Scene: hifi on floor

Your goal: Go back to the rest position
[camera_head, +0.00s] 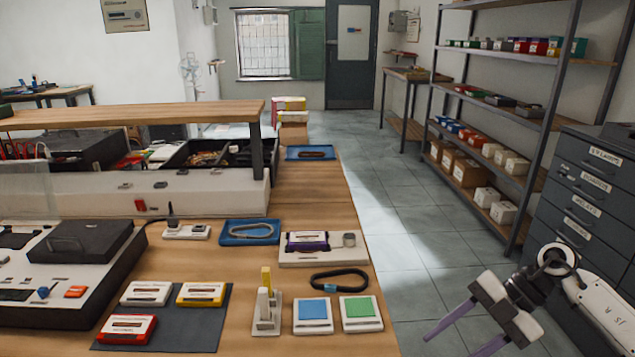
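My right gripper (452,347) is in the lower right, over the floor beside the workbench's right edge. Its two purple fingers are spread apart with nothing between them. The lower finger runs partly out of the picture. My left gripper is not in view. The wooden workbench (310,205) fills the left and middle. On it lie white, yellow and red cassette-like boxes on a dark mat (205,335), two square pads, blue (313,313) and green (360,310), and a dark looped cable (340,281).
A grey drawer cabinet (585,195) stands at the right, close to my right arm. Metal shelving (520,130) with boxes stands behind it. The tiled floor (405,230) between workbench and shelving is clear. A raised wooden shelf (130,114) spans the workbench's back left.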

